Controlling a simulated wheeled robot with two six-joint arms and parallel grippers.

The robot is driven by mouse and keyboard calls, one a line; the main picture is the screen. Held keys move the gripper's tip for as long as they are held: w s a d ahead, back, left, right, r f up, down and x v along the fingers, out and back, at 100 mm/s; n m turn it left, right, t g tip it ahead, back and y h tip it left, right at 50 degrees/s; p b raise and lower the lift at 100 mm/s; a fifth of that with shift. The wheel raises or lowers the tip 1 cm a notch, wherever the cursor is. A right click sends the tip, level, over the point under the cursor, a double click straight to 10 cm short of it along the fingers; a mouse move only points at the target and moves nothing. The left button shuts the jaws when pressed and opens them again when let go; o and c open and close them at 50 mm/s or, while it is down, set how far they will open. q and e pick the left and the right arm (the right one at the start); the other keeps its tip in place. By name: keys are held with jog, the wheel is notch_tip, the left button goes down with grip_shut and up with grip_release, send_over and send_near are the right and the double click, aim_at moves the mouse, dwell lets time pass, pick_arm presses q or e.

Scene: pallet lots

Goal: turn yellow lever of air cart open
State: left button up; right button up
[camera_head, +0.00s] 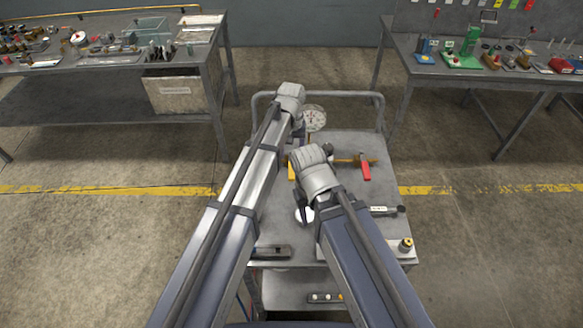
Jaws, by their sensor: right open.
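The air cart (355,145) stands in the middle, with a grey top and a tube rail at its far end. A yellow piece (291,171), which looks like the yellow lever, shows as a narrow upright strip between my two arms; the rest of it is hidden. A red lever (366,168) sits on a brass pipe to its right. A round white gauge (315,117) stands behind them. My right gripper (303,212) is open, low over the cart top, nearer to me than the yellow piece. My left gripper (299,127) is mostly hidden by its own arm, near the gauge.
A black-ended tool (386,210) and a brass-topped fitting (405,245) lie at the cart's right side. A grey block (272,251) is at the near left. Benches with parts stand at the left (110,75) and right (480,72). The floor right of the cart is clear.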

aim_at(291, 170)
pick_arm(q)
jog(key=shift+f, duration=0.15)
pick_arm(e)
jog(key=shift+f, duration=0.15)
pick_arm(q)
notch_tip(291, 170, down, 8)
jog(key=b, duration=0.8)
jog(key=shift+r, duration=0.2)
pick_arm(e)
notch_tip(291, 170, down, 8)
jog(key=shift+r, duration=0.15)
jog(key=shift+r, duration=0.1)
pick_arm(q)
grip_shut()
